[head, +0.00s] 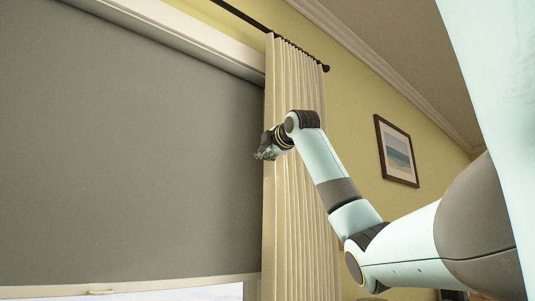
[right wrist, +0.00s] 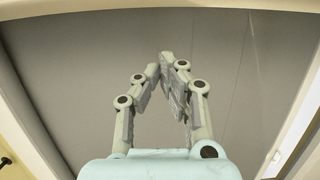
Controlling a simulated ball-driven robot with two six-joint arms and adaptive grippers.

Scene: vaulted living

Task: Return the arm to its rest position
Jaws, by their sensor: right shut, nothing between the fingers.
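My right arm (head: 325,165) is raised and stretched out in the head view, coming in from the right. My right gripper (head: 262,154) is in front of the edge between the grey roller blind (head: 130,150) and the cream curtain (head: 293,220). In the right wrist view the gripper (right wrist: 168,72) has its fingertips together with nothing between them. The blind (right wrist: 80,60) fills the background behind the fingers there. I cannot tell from these views how close the fingertips are to it. My left gripper is not in view.
The blind is lowered almost fully, with a bright strip of window below its bottom bar (head: 120,287). A curtain rod (head: 240,15) runs above. A framed picture (head: 396,151) hangs on the yellow wall (head: 350,110) to the right.

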